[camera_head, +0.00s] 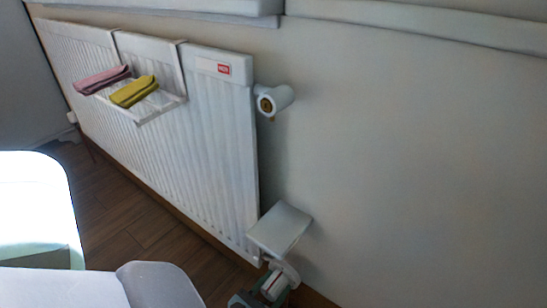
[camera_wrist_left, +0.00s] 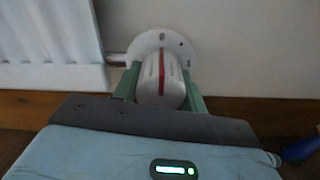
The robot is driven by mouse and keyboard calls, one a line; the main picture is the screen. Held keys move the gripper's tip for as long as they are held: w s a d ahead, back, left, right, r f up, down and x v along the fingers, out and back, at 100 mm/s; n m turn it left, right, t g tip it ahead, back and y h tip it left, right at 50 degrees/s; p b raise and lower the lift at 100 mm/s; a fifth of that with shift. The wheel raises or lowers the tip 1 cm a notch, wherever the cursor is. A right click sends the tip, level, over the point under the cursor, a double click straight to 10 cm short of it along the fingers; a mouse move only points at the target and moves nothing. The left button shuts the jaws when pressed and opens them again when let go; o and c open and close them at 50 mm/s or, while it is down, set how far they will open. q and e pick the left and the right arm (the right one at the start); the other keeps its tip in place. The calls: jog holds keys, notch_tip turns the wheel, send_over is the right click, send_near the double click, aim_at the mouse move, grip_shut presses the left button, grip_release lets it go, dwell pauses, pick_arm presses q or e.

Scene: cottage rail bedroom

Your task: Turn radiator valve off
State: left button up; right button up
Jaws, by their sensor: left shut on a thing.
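The white radiator (camera_head: 215,120) runs along the wall in the head view. Its valve knob (camera_head: 273,286) is low at the near right corner; it is white with a red stripe. In the left wrist view the knob (camera_wrist_left: 153,82) shows large, its red stripe near upright, in front of a round white disc (camera_wrist_left: 148,44) with small dark marks. My left gripper (camera_wrist_left: 158,88) has a green finger on each side of the knob and is shut on it. In the head view only a little of this gripper (camera_head: 266,297) shows at the bottom edge. My right gripper is not seen.
A flat white plate (camera_head: 280,229) juts out just above the valve. A white fitting (camera_head: 273,99) sits at the radiator's upper right. A pink cloth (camera_head: 102,79) and a yellow cloth (camera_head: 134,91) lie on a hanging rack (camera_head: 163,107). Bare wall lies to the right.

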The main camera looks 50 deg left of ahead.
aim_at(267, 296)
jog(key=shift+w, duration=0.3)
pick_arm(q)
jog(key=o, duration=1)
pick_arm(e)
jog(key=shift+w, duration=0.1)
pick_arm(q)
jog(key=shift+s, duration=0.1)
jog(key=p+v, duration=0.2)
jog(key=v, duration=0.4)
jog(key=shift+s+d, duration=0.15)
jog(key=shift+s, duration=0.15)
jog(key=shift+s+d, duration=0.1)
jog(key=shift+s, duration=0.35)
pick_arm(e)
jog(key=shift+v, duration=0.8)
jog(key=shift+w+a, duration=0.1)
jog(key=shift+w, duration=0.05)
